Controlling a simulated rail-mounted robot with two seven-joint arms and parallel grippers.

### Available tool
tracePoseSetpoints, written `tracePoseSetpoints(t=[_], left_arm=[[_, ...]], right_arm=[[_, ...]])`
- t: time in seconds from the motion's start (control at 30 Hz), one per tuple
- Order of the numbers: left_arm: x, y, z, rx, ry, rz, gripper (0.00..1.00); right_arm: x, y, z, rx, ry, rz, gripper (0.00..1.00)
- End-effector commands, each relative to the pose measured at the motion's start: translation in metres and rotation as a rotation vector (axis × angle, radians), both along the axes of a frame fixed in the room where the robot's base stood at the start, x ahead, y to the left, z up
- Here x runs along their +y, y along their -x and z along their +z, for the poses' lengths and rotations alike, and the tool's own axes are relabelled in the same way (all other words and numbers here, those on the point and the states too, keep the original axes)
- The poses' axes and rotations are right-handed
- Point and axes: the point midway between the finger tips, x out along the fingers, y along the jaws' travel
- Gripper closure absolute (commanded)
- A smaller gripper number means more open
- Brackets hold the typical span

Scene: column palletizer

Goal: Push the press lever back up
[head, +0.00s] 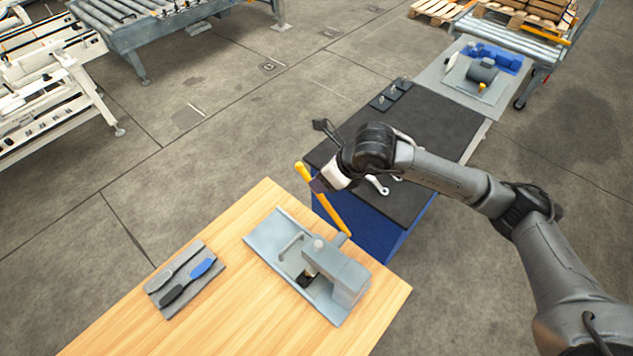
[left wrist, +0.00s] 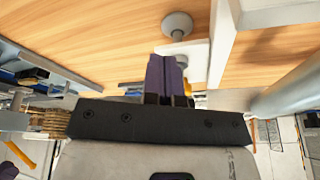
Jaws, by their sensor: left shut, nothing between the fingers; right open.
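The press (head: 338,277) is a grey block on a pale metal plate (head: 270,238) on the wooden table. Its yellow lever (head: 337,217) rises from a pivot on the press and slants up to the left. My right gripper (head: 319,186) is open at the lever's upper half, with its dark fingertips right against it in the picture; I cannot tell whether they touch. My left gripper (left wrist: 168,77) shows only in the left wrist view, with purple fingers shut and empty. Wood, a round grey knob (left wrist: 177,25) and a pale block (left wrist: 222,45) lie beyond its fingers.
A grey tray (head: 165,300) with a blue-and-black tool and a grey tool lies left on the table (head: 235,305). A dark-topped blue bench (head: 425,125) with wrenches stands behind my right gripper. Bare wood lies between tray and press.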

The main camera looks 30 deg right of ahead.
Motion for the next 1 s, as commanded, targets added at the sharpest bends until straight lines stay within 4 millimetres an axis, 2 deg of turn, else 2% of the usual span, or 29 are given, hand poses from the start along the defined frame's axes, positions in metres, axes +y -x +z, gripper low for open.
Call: tracePoseSetpoints(t=[0.3, 0.5, 0.7, 1.0], left_arm=[[0.003, 0.0, -0.009, 0.0, -0.009, -0.006, 1.0], [0.002, 0.0, -0.011, -0.001, -0.008, -0.006, 1.0], [0.001, 0.0, -0.012, 0.0, -0.003, -0.002, 1.0], [-0.002, 0.0, -0.011, -0.001, 0.006, 0.003, 1.0]], right_arm=[[-0.022, 0.027, 0.051, -0.004, 0.001, 0.0, 0.57], [-0.03, 0.039, 0.072, -0.004, 0.001, 0.0, 0.57], [-0.033, 0.044, 0.081, -0.002, 0.0, 0.001, 0.57], [-0.033, 0.045, 0.082, -0.002, -0.001, 0.001, 0.57]])
